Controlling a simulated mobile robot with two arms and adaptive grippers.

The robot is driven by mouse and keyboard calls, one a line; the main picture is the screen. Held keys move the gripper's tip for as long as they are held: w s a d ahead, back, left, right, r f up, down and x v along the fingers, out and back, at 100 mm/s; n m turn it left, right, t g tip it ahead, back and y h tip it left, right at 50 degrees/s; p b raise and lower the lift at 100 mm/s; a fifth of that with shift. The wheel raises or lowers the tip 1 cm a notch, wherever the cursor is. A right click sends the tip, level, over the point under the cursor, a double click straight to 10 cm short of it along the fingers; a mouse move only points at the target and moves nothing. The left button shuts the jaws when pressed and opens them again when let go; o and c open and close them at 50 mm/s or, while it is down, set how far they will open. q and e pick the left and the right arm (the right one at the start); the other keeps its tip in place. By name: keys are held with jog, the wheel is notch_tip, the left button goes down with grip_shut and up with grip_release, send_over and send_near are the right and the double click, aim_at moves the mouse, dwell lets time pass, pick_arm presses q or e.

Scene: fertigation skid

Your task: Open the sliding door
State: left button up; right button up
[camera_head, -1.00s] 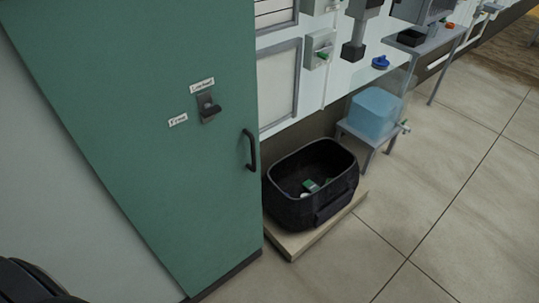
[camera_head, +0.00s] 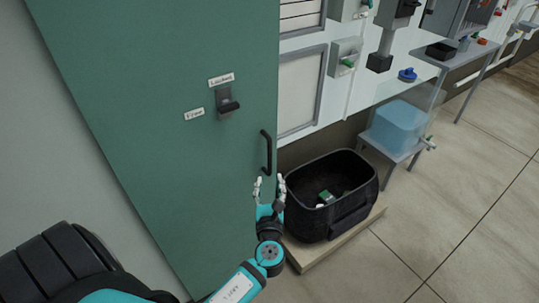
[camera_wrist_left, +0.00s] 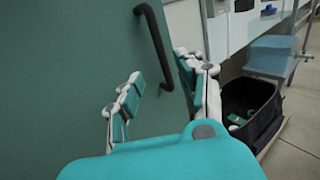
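The green sliding door (camera_head: 165,90) fills the left and middle of the head view. Its black vertical bar handle (camera_head: 266,152) is near the right edge. A black latch (camera_head: 227,102) sits higher on the door, between two small labels. My left gripper (camera_head: 269,184) is open and empty just below the handle in the head view. In the left wrist view the handle (camera_wrist_left: 154,45) stands ahead of the open left gripper (camera_wrist_left: 160,90), apparently apart from the fingers. My right gripper is in neither view.
A black bin (camera_head: 345,215) with small items inside stands on a low wooden platform (camera_head: 310,257) right of the door. A blue translucent container (camera_head: 398,126) sits on a small stand behind it. Tiled floor (camera_head: 460,210) is clear at right.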

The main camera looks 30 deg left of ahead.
aim_at(269, 159)
pick_arm(q)
jog(key=x, duration=1.2)
jog(key=shift+p, duration=0.4)
jog(key=shift+s, duration=0.1)
jog(key=shift+c, duration=0.2)
grip_shut()
jog(key=shift+f, duration=0.2)
